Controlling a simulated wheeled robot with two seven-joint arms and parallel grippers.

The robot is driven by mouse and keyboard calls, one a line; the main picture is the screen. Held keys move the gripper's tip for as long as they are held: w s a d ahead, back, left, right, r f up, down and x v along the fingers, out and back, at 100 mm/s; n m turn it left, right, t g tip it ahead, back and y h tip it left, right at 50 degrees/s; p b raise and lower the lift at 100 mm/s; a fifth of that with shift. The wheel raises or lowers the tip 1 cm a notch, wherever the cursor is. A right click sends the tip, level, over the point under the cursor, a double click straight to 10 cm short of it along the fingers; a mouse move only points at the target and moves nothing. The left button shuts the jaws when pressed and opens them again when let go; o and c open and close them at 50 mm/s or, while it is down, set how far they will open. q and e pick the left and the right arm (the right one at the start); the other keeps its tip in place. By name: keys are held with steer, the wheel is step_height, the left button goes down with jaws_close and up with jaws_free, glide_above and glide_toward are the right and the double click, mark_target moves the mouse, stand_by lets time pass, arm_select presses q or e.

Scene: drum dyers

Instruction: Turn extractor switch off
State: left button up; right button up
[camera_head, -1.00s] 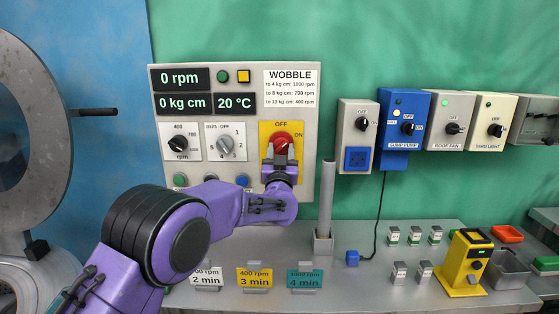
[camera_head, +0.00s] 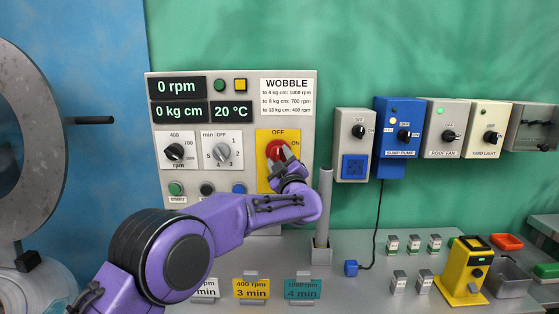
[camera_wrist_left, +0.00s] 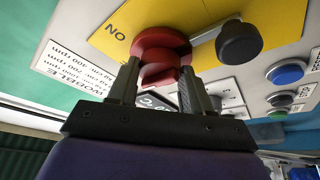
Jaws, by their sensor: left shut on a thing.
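The red rotary switch (camera_head: 275,148) sits on a yellow plate (camera_head: 263,176) on the grey control panel, with OFF printed above it and ON to its right. My left gripper (camera_head: 284,157) reaches it from the lower right, tilted toward the upper left. In the left wrist view, the two fingers of the left gripper (camera_wrist_left: 159,74) are shut on the grip of the red switch (camera_wrist_left: 162,42). The fingers partly cover the grip in the head view, so its exact pointing direction is hard to tell. My right gripper is in neither view.
A black knob (camera_wrist_left: 239,43) on the yellow plate is close beside the fingers. Dials (camera_head: 222,152) and push buttons (camera_head: 176,189) are left of the switch. A grey tube (camera_head: 325,207) stands right of my wrist, above the bench. More switch boxes (camera_head: 397,125) hang further right.

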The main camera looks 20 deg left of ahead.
arm_select(q)
steer(key=shift+r+n, duration=0.1)
steer(key=shift+n, duration=0.4)
steer(key=o, duration=1)
steer(key=shift+o, duration=0.2)
steer(key=shift+w, duration=0.1)
steer(key=b+v, duration=0.3)
steer(key=v, duration=0.7)
steer(key=shift+s+d, duration=0.2)
steer(key=shift+d, duration=0.05)
